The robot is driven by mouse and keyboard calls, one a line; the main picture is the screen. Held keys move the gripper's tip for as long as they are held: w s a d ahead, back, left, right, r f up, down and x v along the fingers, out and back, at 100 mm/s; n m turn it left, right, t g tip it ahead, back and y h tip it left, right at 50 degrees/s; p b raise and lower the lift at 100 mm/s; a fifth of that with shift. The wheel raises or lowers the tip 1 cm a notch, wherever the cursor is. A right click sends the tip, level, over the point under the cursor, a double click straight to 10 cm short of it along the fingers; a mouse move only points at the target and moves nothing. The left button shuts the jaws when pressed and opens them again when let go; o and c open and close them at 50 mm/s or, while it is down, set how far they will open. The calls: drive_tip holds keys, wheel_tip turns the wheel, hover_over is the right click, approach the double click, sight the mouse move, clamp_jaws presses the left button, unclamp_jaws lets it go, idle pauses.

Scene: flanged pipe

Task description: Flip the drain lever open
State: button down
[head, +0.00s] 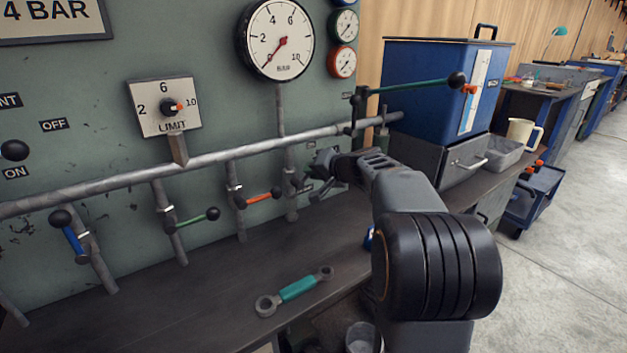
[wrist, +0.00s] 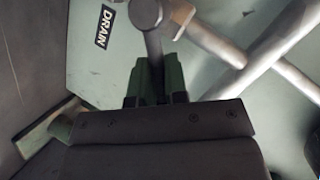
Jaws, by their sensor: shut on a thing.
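The drain lever (wrist: 153,42) shows in the wrist view as a grey bar below a dark rounded end, beside the DRAIN label (wrist: 113,24). My gripper (wrist: 156,80) has its green fingers closed on the bar, one on each side. In the head view my gripper (head: 318,172) reaches the lower part of a vertical pipe (head: 290,200) on the panel. There the lever itself is mostly hidden by my gripper, and I cannot tell its exact angle.
Valves with a blue lever (head: 73,240), a green lever (head: 195,219) and an orange lever (head: 262,196) are to the left. A long green lever (head: 415,86) is above right. A teal-handled wrench (head: 297,289) lies on the bench (head: 200,300). A blue box (head: 425,85) stands behind.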

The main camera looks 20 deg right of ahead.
drive_tip(key=shift+d+r+h, duration=0.1)
drive_tip(key=shift+r+h, duration=0.3)
drive_tip(key=shift+r, duration=0.1)
drive_tip(key=shift+r+n, duration=0.1)
drive_tip(key=shift+n, duration=0.2)
drive_tip(key=c, duration=1.2)
unclamp_jaws()
drive_tip(key=shift+w, duration=0.1)
drive_tip(key=shift+o, duration=0.2)
drive_tip(key=shift+b, duration=0.3)
